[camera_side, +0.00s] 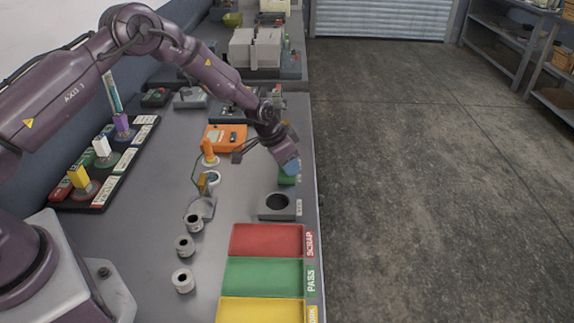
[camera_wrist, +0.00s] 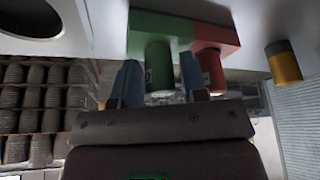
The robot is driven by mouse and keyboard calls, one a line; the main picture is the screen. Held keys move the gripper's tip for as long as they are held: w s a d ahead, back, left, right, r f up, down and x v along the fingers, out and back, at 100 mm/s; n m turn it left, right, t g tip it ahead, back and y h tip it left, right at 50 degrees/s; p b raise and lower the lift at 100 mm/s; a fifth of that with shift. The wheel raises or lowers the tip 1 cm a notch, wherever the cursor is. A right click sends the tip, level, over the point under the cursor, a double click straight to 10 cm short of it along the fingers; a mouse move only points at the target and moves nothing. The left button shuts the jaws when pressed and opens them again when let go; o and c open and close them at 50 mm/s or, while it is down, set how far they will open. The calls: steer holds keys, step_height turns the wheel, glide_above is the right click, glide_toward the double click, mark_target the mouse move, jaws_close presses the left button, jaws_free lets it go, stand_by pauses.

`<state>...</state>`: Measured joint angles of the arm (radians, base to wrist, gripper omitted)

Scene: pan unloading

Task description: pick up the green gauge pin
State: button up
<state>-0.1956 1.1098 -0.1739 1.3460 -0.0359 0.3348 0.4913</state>
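The green gauge pin (camera_wrist: 159,68) is a short green cylinder on a green block (camera_wrist: 148,24) in the wrist view. My gripper (camera_wrist: 159,62) has its two blue fingers on either side of the pin, with narrow gaps visible on both sides, so it is open around it. In the side view my gripper (camera_side: 289,165) is tilted down over the green block (camera_side: 287,181) near the table's right edge. The pin itself is hidden there by the gripper.
A red pin (camera_wrist: 209,66) stands close beside the green one, and a yellow pin (camera_wrist: 284,62) is farther right. A grey block with a round hole (camera_side: 278,204) lies nearer, before red (camera_side: 234,240), green (camera_side: 232,275) and yellow (camera_side: 225,309) trays. Several grey rings are to the left.

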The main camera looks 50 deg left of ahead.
steer(key=c, duration=0.7)
steer(key=shift+r, duration=0.1)
